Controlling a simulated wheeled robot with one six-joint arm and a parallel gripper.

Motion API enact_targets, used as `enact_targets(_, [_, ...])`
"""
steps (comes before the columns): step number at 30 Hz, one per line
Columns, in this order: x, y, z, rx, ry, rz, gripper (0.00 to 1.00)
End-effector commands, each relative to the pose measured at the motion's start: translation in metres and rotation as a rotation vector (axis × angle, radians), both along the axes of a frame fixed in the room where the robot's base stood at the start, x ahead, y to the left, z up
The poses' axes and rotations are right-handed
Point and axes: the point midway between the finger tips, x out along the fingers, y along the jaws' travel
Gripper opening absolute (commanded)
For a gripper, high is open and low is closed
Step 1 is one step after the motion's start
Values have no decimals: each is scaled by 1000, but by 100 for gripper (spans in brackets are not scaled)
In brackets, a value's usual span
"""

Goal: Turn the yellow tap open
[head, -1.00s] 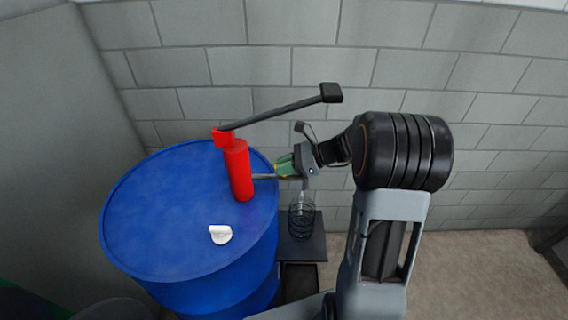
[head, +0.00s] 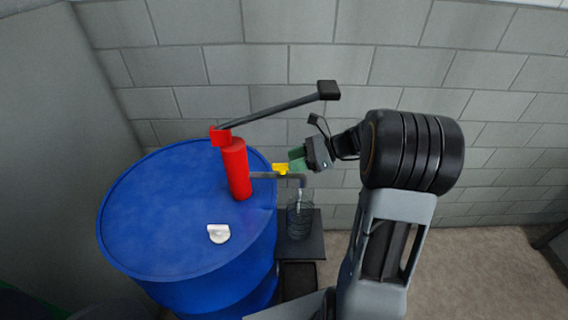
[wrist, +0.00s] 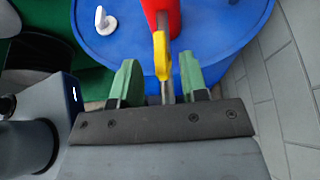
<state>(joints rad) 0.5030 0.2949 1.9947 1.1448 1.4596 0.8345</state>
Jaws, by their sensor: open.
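The yellow tap (head: 280,169) sits on the grey spout pipe (head: 264,176) of the red pump (head: 236,168) on the blue barrel. In the wrist view the yellow tap handle (wrist: 161,54) stands out beyond my fingertips, lined up between them. My gripper (head: 297,157) is open and empty, up and to the right of the tap in the head view. Its two green fingers also show in the wrist view (wrist: 158,78), apart, one on each side of the pipe's line. I see no contact with the tap.
The blue barrel (head: 160,215) has a white cap (head: 219,233) on its top. A clear glass vessel (head: 300,218) stands on a dark stand (head: 314,240) under the spout's end. The pump's long black lever (head: 275,110) reaches over the spout. A grey block wall (head: 400,50) stands behind.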

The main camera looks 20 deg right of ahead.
Motion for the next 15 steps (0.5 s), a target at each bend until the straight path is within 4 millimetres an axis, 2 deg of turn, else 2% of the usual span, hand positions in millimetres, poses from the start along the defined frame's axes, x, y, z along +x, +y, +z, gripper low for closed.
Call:
enact_targets(1, [-3, -11, 4, -3, -2, -5, 40])
enact_targets(6, [-12, -41, 17, -1, 0, -4, 40])
enact_targets(15, [-23, -76, 33, -1, 0, 0, 40])
